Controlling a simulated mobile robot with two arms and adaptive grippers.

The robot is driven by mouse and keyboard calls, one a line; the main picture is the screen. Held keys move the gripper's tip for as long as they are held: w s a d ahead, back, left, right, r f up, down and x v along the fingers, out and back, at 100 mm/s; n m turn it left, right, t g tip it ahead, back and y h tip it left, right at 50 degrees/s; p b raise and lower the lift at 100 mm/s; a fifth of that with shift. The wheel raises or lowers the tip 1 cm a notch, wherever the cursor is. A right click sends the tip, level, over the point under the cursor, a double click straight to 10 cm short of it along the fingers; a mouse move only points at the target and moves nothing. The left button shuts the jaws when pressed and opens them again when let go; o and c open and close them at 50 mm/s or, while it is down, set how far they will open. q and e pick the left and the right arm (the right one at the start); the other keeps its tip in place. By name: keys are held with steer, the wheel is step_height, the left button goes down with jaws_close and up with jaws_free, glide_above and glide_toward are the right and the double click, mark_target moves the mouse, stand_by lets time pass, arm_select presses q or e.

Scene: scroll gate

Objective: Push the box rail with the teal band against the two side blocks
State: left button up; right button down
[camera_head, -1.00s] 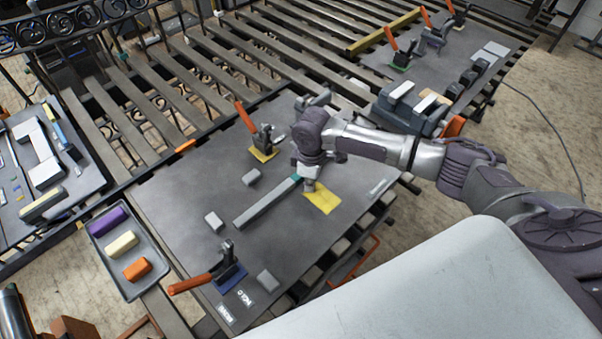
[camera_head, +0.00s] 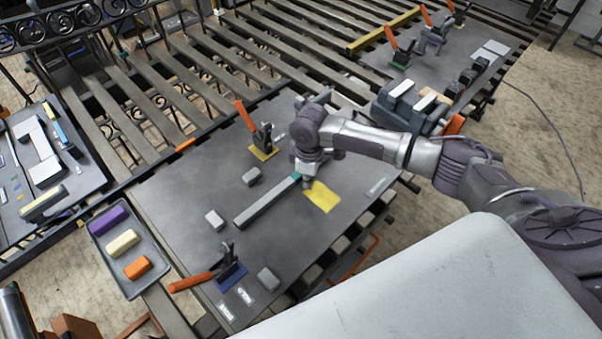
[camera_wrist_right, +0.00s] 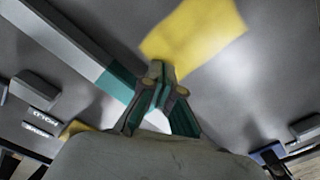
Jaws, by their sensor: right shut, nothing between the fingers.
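The box rail (camera_head: 264,204) is a long grey bar lying diagonally on the dark table, with a teal band (camera_head: 295,177) near its far right end. The rail with its teal band (camera_wrist_right: 117,80) also shows in the right wrist view. Two small grey side blocks, one (camera_head: 214,220) and another (camera_head: 252,176), stand to the left of the rail, with a gap between them and it. My right gripper (camera_head: 307,183) is shut and empty, pointing down beside the banded end. Its fingertips (camera_wrist_right: 157,82) are close to the band; I cannot tell whether they touch.
A yellow patch (camera_head: 322,197) lies right of the gripper. Orange-handled clamps stand on yellow (camera_head: 263,150) and blue (camera_head: 230,277) bases. Another grey block (camera_head: 268,279) is near the front edge. A tray (camera_head: 140,284) with coloured bars is at left.

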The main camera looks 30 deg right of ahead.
mark_target(289, 171)
steer(key=shift+w+a+b, duration=0.35)
steer(key=shift+w+b, duration=0.05)
steer(key=shift+w, duration=0.55)
steer(key=shift+w+a+b, duration=0.3)
steer(key=shift+w+b, duration=0.1)
steer(key=shift+w, duration=0.5)
steer(key=shift+w+a+b, duration=0.35)
steer(key=shift+w+b, duration=0.15)
steer(key=shift+w, duration=0.35)
steer(key=shift+w+a+b, duration=0.3)
steer(key=shift+w+b, duration=0.2)
steer(key=shift+w, duration=0.3)
steer(key=shift+r, duration=0.1)
steer(key=shift+s+d+p, duration=0.15)
steer(key=shift+s+p, duration=0.1)
steer(key=shift+p, duration=0.35)
steer(key=shift+s+d+p, duration=0.25)
steer(key=shift+s+p, duration=0.5)
steer(key=shift+p, duration=0.1)
steer(key=shift+s+d, duration=0.1)
steer(key=shift+s, duration=0.1)
